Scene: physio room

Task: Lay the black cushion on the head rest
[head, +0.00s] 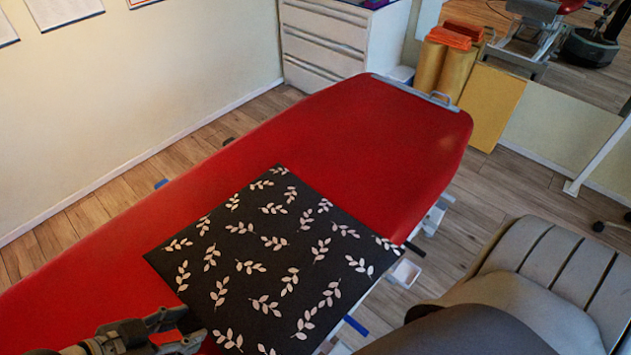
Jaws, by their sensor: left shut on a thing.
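The black cushion (285,265) with a pale leaf pattern is in the middle of the head view, over the red padded couch (345,140). I cannot tell whether it rests on the couch or is held just above it. My left gripper (190,328) is at the cushion's lower left edge, shut on it. The couch's far end, with a grey metal handle, is at the upper right, and the red surface there is bare. I cannot make out a separate head rest. My right gripper is out of view.
A white drawer cabinet (325,40) stands behind the couch. Yellow rolls (440,70) with orange items on top stand past its far end, beside a mirror. A pale wall is on the left. Wooden floor (500,185) is open to the right.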

